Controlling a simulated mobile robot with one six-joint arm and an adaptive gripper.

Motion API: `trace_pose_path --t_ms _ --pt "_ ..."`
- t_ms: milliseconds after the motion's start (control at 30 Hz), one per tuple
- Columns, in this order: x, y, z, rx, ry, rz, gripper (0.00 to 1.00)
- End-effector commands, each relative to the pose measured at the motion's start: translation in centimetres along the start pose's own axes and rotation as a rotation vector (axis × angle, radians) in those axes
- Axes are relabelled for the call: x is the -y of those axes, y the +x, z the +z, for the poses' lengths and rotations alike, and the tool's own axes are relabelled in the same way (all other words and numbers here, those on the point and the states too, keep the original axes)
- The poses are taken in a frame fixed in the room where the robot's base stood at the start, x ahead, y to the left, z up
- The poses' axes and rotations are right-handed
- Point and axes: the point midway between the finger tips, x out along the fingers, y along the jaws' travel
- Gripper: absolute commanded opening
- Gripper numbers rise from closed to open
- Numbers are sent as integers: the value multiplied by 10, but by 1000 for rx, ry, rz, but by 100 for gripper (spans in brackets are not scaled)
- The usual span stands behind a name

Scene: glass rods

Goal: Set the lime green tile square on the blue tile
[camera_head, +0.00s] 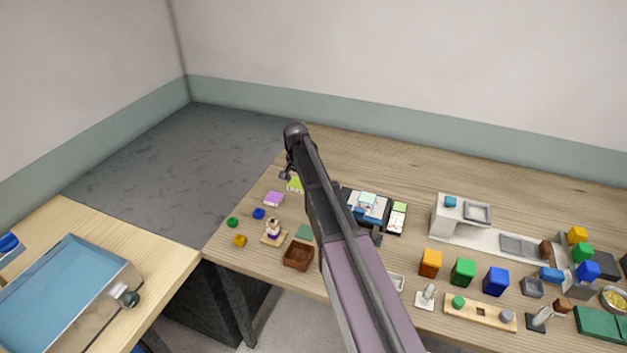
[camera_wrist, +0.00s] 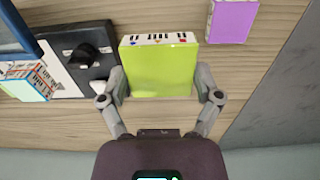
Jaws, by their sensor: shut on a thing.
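The lime green tile (camera_wrist: 160,68) is between the two fingers of my gripper (camera_wrist: 162,83) in the wrist view, with a finger against each side edge. A patterned white edge with dark marks shows on its far side. In the head view a part of the lime green tile (camera_head: 295,185) shows beside my arm, which hides the rest. I cannot tell whether it touches the table. I cannot surely pick out the blue tile; blue parts show on a dark-framed holder (camera_head: 366,212), partly covered by a pale mint tile (camera_head: 368,199).
A purple tile (camera_head: 273,199) lies near the table's left edge and shows in the wrist view (camera_wrist: 232,20). Blue and green discs, a figurine (camera_head: 272,229) and a brown box (camera_head: 298,256) stand nearby. Coloured blocks and fixtures fill the right. The table's back strip is clear.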

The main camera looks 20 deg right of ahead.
Motion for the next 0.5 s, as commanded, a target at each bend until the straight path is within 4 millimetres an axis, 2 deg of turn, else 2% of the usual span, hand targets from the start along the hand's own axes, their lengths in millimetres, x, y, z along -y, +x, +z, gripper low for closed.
trace_pose_path --t_ms 267,500 --pt "0 -21 0 0 0 0 26" --pt "0 -56 0 0 0 0 26"
